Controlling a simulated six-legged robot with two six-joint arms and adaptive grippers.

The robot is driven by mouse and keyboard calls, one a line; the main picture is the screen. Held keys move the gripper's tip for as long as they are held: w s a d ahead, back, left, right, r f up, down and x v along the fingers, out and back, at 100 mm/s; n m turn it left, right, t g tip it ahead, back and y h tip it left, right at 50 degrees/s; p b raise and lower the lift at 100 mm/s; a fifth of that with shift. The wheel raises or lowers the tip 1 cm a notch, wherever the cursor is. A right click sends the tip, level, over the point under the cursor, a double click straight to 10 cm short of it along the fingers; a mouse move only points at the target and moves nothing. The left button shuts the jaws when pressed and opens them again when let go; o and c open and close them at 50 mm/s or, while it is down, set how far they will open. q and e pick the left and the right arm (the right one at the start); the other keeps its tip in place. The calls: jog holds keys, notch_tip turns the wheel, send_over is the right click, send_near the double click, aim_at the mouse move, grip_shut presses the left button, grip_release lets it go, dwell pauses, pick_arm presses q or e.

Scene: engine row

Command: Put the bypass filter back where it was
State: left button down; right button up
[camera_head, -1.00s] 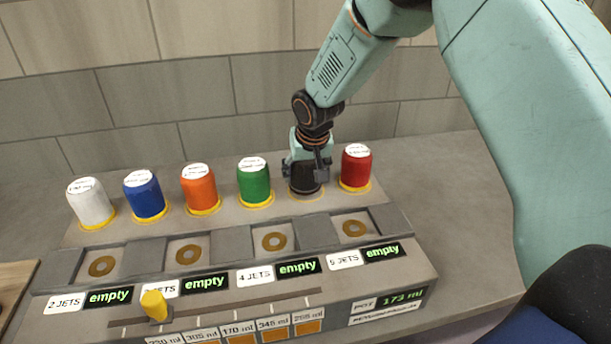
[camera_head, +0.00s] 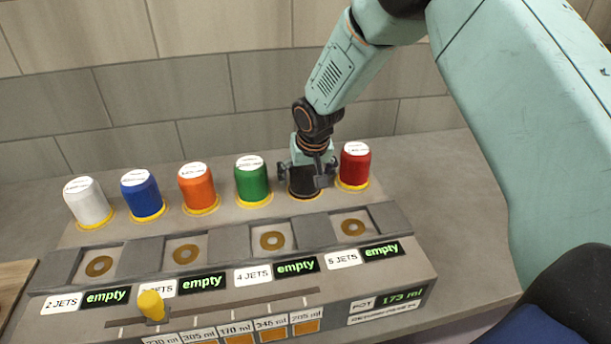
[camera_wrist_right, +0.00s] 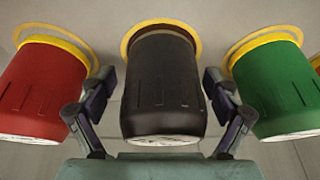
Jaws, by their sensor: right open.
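A black filter (camera_head: 304,186) stands in the back row between the green and red ones. It also shows in the right wrist view (camera_wrist_right: 162,88), seated at a yellow ring. Which filter is the bypass one cannot be read. My right gripper (camera_head: 306,172) is over the black filter. In the right wrist view its fingers (camera_wrist_right: 160,90) stand apart on both sides of the filter, with gaps to it. My left gripper does not show.
The row also holds white (camera_head: 88,202), blue (camera_head: 142,194), orange (camera_head: 198,187), green (camera_head: 252,181) and red (camera_head: 354,165) filters. The red and green ones stand close beside my fingers. In front are several sockets marked empty and a yellow slider knob (camera_head: 151,305).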

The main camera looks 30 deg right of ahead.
jog(key=shift+r, duration=0.1)
jog(key=shift+a+r, duration=0.1)
jog(key=shift+r, duration=0.1)
jog(key=v, duration=1.1)
jog(key=shift+r, duration=0.35)
jog(key=shift+s, duration=0.2)
jog(key=x, duration=1.2)
jog(key=shift+f, duration=0.2)
jog(key=shift+w+r, duration=0.1)
jog(key=shift+r, duration=0.95)
